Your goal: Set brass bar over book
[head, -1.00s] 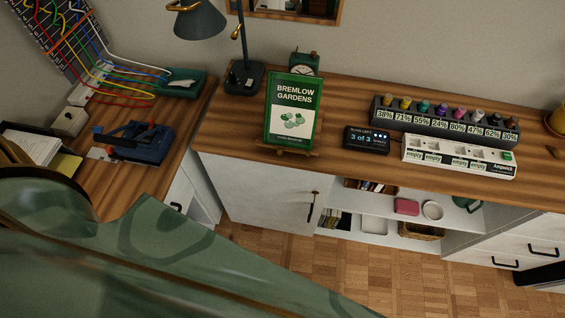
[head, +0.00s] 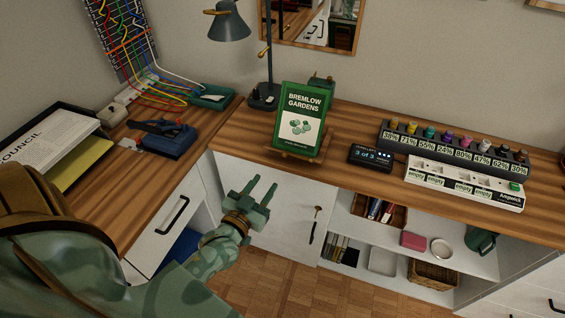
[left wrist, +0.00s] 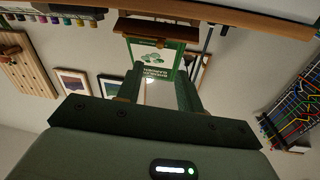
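The green book (head: 303,115), titled Bremlow Gardens, leans upright on a small wooden stand (head: 298,156) on the desk. It also shows upside down in the left wrist view (left wrist: 156,62), beyond my fingers. I cannot make out a separate brass bar at the book or stand. My left gripper (head: 262,184) is below and in front of the book, before the white cabinet door, lower than the desk top. Its two fingers are apart with nothing between them, as the left wrist view (left wrist: 160,82) also shows. My right gripper is in neither view.
A desk lamp (head: 229,27) stands left of the book, and a dark display box (head: 370,157) right of it. Farther right are a bottle rack (head: 450,148) and a white tray (head: 464,183). The desk's front edge lies between my gripper and the book.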

